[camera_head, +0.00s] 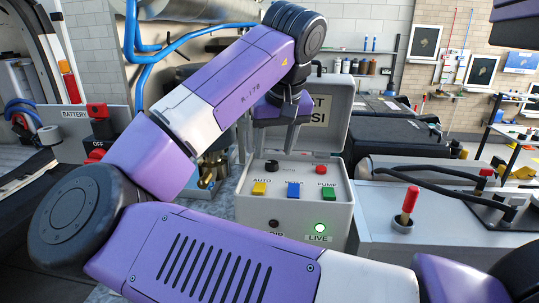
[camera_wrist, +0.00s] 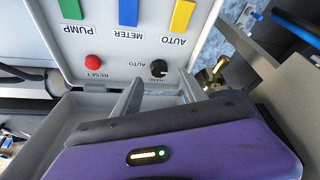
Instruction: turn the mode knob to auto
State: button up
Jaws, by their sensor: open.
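The black mode knob (camera_head: 271,166) sits at the upper left of the light grey control box's sloped panel (camera_head: 325,216). In the wrist view, which shows the panel upside down, the knob (camera_wrist: 158,68) has an AUTO label beside it and a second label, partly legible as HAND. I cannot tell for certain which label its pointer faces. My gripper (camera_wrist: 160,92) is open and empty, its fingers pointing at the panel with the knob between their lines. The fingertips appear short of the knob. In the head view my gripper (camera_head: 271,138) hangs just above the knob.
A red reset button (camera_head: 321,170) is right of the knob. Yellow (camera_head: 259,188), blue (camera_head: 293,190) and green (camera_head: 328,194) switches sit below. The green LIVE lamp (camera_head: 320,227) is lit. The box's raised lid (camera_head: 325,115) stands behind my gripper. Brass fittings (camera_head: 207,178) are left of the box.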

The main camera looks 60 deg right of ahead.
aim_at(272, 163)
jog(key=shift+p+x, duration=0.3)
jog(key=shift+x, duration=1.75)
grip_shut()
